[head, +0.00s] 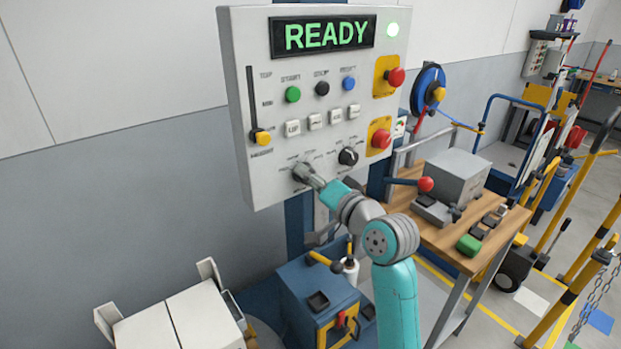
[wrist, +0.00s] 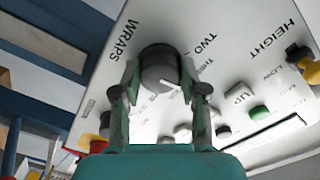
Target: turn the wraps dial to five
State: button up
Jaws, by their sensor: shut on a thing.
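The wraps dial (wrist: 158,66) is a dark round knob on the light grey control panel (head: 262,110), with the word WRAPS beside it in the wrist view. My gripper (wrist: 160,78) is shut on the dial, one finger on each side. A white pointer mark shows on the dial, slanting to the lower right near the right finger. TWO is readable nearby; the other number labels are too small or covered, so I cannot tell which number it points at. In the head view, my gripper (head: 308,176) reaches the panel's lower left and mostly covers the dial.
A second black dial (head: 348,156) sits just right of my gripper. The panel also has a yellow slider (head: 261,137), coloured buttons, white keys, red stop buttons (head: 381,139) and a green READY display (head: 322,36). A wooden bench (head: 425,222) and a blue box (head: 313,297) stand below.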

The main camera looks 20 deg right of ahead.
jog(key=m, duration=1.3)
jog(key=shift+m, duration=0.3)
dwell(0.3)
jog(key=o, duration=1.1)
jog(key=shift+o, duration=0.2)
jog(key=v, duration=1.2)
